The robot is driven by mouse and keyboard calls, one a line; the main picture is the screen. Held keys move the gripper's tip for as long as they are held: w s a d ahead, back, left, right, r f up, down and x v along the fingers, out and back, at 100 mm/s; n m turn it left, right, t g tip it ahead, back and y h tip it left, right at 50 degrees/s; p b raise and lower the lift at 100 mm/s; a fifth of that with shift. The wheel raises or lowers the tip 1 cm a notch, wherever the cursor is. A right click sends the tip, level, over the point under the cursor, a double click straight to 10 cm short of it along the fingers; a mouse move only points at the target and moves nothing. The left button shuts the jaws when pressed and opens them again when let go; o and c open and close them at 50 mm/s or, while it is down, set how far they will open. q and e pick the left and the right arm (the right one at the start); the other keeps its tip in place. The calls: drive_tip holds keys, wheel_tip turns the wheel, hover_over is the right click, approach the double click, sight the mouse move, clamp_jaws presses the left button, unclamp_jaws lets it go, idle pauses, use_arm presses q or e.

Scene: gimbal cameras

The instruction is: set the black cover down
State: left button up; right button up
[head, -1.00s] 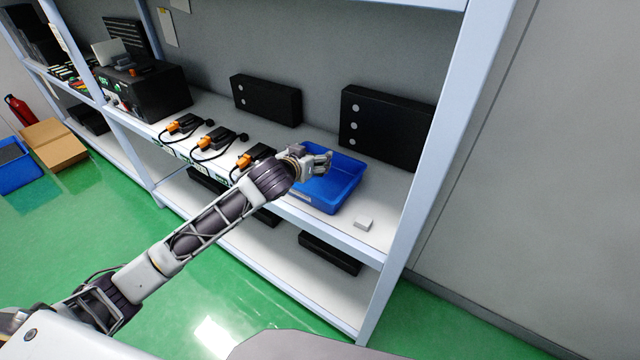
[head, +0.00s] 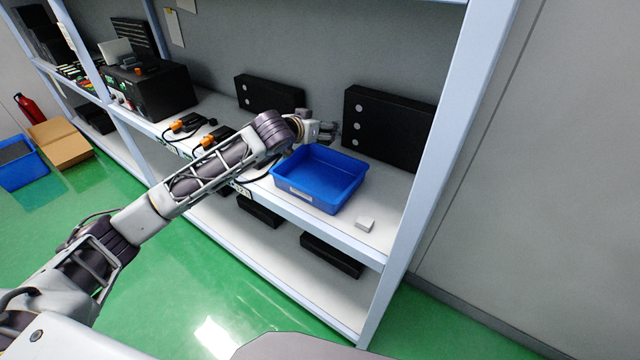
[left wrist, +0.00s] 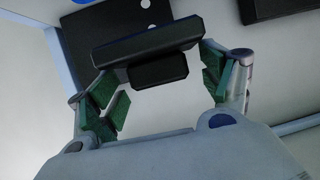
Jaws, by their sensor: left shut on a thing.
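The black cover (left wrist: 147,42) shows in the left wrist view as a dark bar with a smaller block under it, between the green-padded fingers. My left gripper (head: 328,130) is shut on it and reaches in over the shelf, behind the blue bin's back left corner. In the left wrist view the gripper (left wrist: 162,84) has a finger on each side of the cover. In the head view the cover is mostly hidden and too small to make out. I cannot tell whether it touches the shelf. My right gripper is not in view.
The blue bin (head: 296,190) stands empty on the shelf. A small white block (head: 365,224) lies right of it. Two black panels (head: 386,128) (head: 268,95) stand at the back wall. Orange-and-black devices (head: 186,122) line the shelf's left. A post (head: 425,150) bounds the right.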

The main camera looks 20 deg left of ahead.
use_arm(q)
wheel_tip(320, 180, down, 7)
drive_tip(key=w+m+h, duration=0.1)
drive_tip(key=w, duration=0.1)
drive_tip(key=shift+a+r, duration=0.2)
drive_tip(key=shift+a, duration=0.25)
wheel_tip(320, 180, down, 6)
idle(0.6)
drive_tip(key=shift+f, duration=0.15)
drive_tip(key=shift+f, duration=1.85)
drive_tip(key=shift+f, duration=0.55)
drive_tip(key=o, duration=1)
